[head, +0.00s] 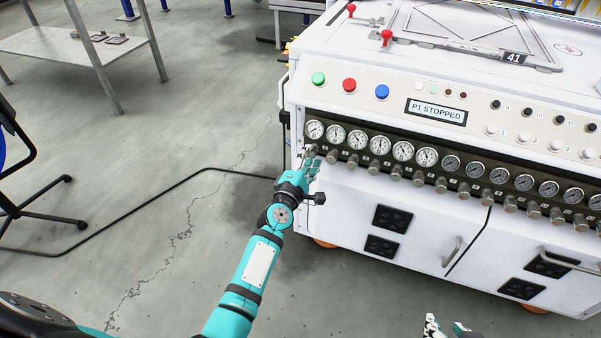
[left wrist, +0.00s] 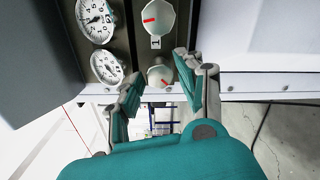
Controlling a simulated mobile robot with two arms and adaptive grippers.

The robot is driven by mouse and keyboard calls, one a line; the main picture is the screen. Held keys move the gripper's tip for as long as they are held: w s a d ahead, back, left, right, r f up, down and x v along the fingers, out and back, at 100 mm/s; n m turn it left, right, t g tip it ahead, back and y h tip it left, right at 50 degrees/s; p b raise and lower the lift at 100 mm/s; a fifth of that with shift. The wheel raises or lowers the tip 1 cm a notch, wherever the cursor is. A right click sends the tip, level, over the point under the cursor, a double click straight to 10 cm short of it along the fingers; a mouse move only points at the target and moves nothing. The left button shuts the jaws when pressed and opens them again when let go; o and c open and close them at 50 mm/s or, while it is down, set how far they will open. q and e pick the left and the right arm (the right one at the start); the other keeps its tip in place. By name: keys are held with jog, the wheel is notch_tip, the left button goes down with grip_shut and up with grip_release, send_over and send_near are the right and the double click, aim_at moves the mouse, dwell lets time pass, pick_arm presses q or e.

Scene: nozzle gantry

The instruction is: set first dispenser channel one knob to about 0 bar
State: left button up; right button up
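The dispenser panel carries a row of pressure gauges with a row of knobs below it. The leftmost gauge (head: 315,129) stands at the panel's left end; its reading is too small to tell. My left gripper (head: 311,163) is at the leftmost knob, which it largely hides in the head view. In the left wrist view the end knob (left wrist: 160,76) has a red mark and shows between and beyond the open fingers of my left gripper (left wrist: 157,80); I cannot tell whether they touch it. A neighbouring knob (left wrist: 158,17) also has a red mark. My right gripper (head: 447,325) is open and empty at the bottom edge.
A display (head: 436,112) reads "P1 STOPPED". Green (head: 318,79), red (head: 349,85) and blue (head: 382,92) buttons sit above the gauges. Cabinet doors with handles (head: 451,251) are below.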

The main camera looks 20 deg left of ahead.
pick_arm(q)
jog(key=s, duration=1)
jog(key=shift+a, duration=0.2)
jog(key=shift+s, duration=0.1)
